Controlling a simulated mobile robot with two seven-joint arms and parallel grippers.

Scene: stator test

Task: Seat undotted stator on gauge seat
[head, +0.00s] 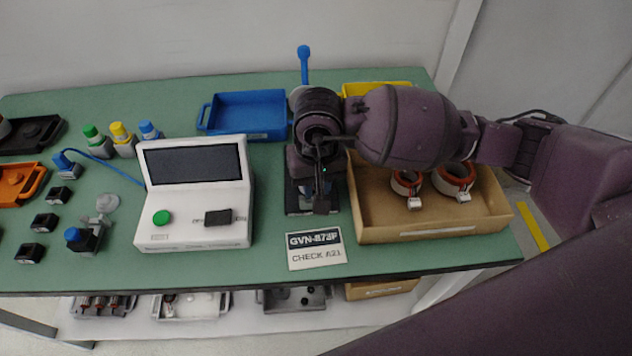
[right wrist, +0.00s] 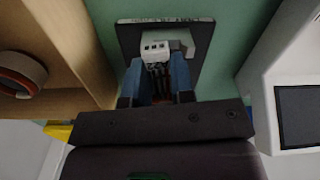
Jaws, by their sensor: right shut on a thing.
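My right gripper (head: 318,200) points down over the dark gauge seat (head: 295,209), in front of the blue tray. In the right wrist view its two blue fingers (right wrist: 158,82) are shut on a stator, which shows mostly as a white connector (right wrist: 154,48) with dark wires and a bit of copper colour. The gauge seat (right wrist: 203,32) lies beneath it, a dark plate with a grey block beside the connector. The fingers hide most of the stator, so I cannot tell whether it touches the seat or carries a dot. My left gripper is out of view.
A cardboard box (head: 430,235) right of the seat holds two copper-wound stators (head: 407,184). The white tester (head: 196,231) stands to the left, a blue tray (head: 262,133) behind. A label card (head: 316,248) lies in front. Bare green table lies between tester and seat.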

